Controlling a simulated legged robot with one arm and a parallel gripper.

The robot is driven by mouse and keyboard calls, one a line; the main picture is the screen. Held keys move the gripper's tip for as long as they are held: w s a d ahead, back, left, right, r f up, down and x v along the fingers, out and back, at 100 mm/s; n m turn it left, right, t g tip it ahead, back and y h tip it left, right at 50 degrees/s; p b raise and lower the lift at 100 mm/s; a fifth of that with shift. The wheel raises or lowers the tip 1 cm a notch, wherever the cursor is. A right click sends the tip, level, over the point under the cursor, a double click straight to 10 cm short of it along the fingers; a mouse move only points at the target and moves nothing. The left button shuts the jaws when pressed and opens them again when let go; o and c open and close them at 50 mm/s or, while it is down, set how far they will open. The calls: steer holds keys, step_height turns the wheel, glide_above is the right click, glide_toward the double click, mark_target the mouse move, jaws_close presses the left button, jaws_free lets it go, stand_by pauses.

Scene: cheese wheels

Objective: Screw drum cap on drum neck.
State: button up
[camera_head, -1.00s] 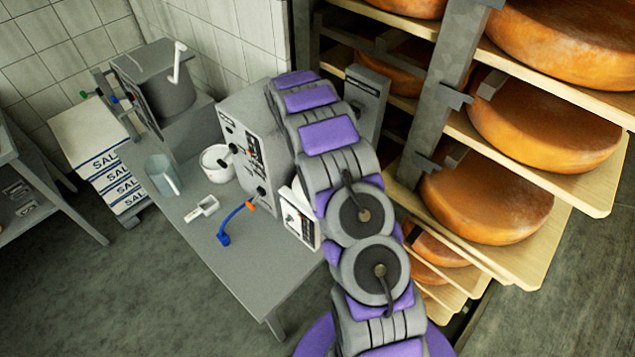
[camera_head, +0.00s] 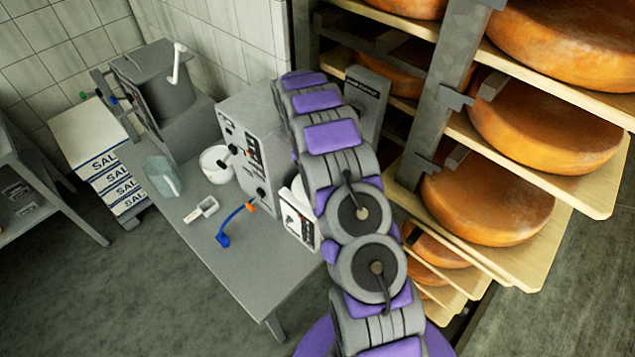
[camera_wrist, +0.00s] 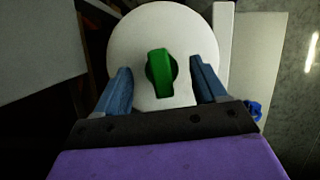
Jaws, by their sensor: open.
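In the wrist view, my gripper (camera_wrist: 160,68) is open, its two blue fingers apart. A green winged piece (camera_wrist: 161,72) with a dark round base shows between and beyond the fingers, with a visible gap on both sides. It sits on a round white face (camera_wrist: 130,32). The green piece may be the drum cap, but I cannot tell for sure. I cannot tell whether it is seated on a neck, as any neck is hidden. In the head view my gripper is hidden behind my arm.
A grey table (camera_head: 245,278) holds a control box (camera_head: 245,140), a white pot (camera_head: 215,165), a jug (camera_head: 161,176), a small white tray (camera_head: 201,210) and a blue hooked tool (camera_head: 234,223). Salt boxes (camera_head: 100,155) stand left. Racked cheese wheels (camera_head: 490,205) crowd the right.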

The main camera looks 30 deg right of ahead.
steer(key=p+v, duration=0.1)
steer(key=v, duration=1.6)
steer(key=shift+r+p, duration=0.2)
steer(key=shift+p, duration=0.2)
steer(key=shift+c, duration=0.3)
